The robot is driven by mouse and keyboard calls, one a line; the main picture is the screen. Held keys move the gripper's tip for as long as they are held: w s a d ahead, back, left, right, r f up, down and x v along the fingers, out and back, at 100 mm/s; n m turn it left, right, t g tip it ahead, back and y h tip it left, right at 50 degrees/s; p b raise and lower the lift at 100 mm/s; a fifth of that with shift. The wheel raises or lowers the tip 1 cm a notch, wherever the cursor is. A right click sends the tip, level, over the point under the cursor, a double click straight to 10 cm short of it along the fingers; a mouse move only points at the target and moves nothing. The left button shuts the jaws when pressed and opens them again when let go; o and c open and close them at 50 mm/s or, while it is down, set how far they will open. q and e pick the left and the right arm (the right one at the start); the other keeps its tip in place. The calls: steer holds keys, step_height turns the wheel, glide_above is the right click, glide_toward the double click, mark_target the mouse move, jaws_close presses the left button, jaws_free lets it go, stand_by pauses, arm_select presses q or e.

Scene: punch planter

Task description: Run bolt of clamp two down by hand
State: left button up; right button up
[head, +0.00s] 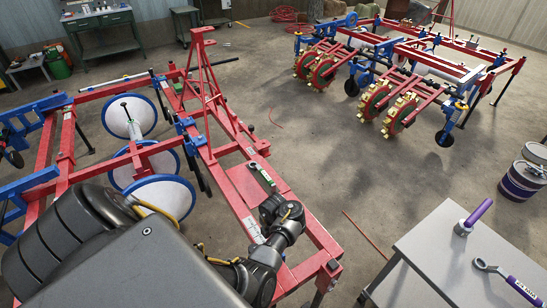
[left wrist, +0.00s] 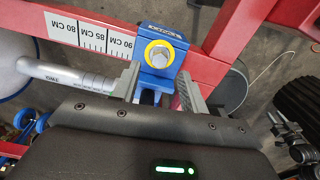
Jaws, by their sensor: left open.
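In the left wrist view a blue clamp (left wrist: 155,25) sits on the red bar, with a yellow-ringed round bolt head (left wrist: 158,55) on its face. I cannot tell from its marking whether this is clamp two. My left gripper (left wrist: 158,92) is open, with one finger on each side of the clamp's lower part. Nothing is held between the fingers, and contact is hard to judge. In the head view blue clamps (head: 189,133) show along the red planter frame (head: 228,207). The left fingertips are hidden there, and my right gripper is not in view.
A scale label (left wrist: 88,33) marked 80 to 90 CM is on the bar. A silver graduated rod (left wrist: 70,77) lies left of the fingers. In the head view a green-handled tool (head: 262,173) lies on a red plate. A grey table (head: 450,258) with purple-handled tools stands right.

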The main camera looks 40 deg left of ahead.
arm_select(q)
step_height(320, 180, down, 5)
steer(key=shift+r+b, duration=0.2)
steer(key=shift+b, duration=0.65)
steer(key=shift+f, duration=0.45)
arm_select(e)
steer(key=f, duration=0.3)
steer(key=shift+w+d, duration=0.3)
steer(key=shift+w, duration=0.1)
arm_select(q)
steer(key=c, duration=0.8)
steer(key=shift+d, duration=0.25)
jaws_close()
steer(key=shift+a, duration=0.1)
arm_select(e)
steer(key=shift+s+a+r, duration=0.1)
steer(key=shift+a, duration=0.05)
